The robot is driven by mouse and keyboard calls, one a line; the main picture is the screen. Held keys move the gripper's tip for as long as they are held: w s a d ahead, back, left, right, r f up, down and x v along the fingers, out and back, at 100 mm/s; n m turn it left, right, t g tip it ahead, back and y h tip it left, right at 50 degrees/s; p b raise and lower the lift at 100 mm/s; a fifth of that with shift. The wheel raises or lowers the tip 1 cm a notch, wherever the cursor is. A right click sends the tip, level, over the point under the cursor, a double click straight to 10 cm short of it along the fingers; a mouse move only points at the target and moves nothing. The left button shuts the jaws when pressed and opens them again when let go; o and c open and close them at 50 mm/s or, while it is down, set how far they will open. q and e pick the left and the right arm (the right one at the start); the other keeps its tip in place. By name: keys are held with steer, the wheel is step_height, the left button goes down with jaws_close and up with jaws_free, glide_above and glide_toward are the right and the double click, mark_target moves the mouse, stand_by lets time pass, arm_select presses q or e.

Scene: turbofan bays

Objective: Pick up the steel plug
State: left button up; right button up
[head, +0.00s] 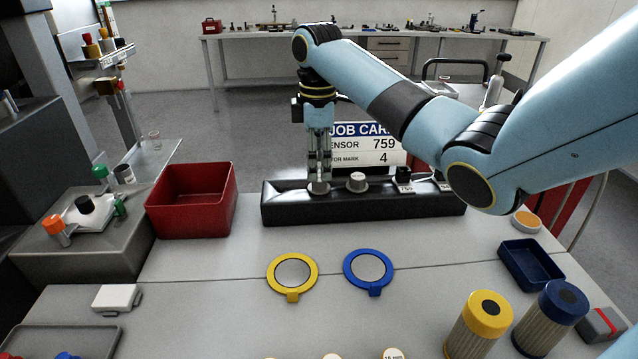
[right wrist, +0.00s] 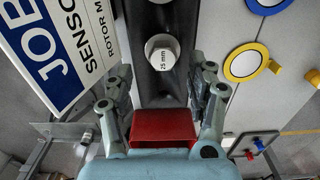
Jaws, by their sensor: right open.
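A pale metal plug (right wrist: 162,55) marked 25 mm stands on a round grey base in the black rack. In the head view it appears as the leftmost plug (head: 320,188), partly behind my fingers. My right gripper (head: 319,172) points down just above it. In the right wrist view the open fingers (right wrist: 163,80) lie on either side of the plug's line, with nothing held between them. A second grey plug (head: 357,182) stands to its right in the rack. My left gripper is not in view.
The black rack (head: 290,208) also carries a black-topped piece (head: 403,174). The red bin (head: 188,232) is at its left and the job card (head: 370,148) behind it. Yellow (head: 279,265) and blue (head: 352,262) rings lie in front. Filters (head: 478,325) stand at the front right.

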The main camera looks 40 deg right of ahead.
mark_target(319, 188)
steer(key=shift+a+f, duration=0.2)
steer(key=shift+f, duration=1.55)
steer(key=shift+c, duration=0.3)
jaws_close()
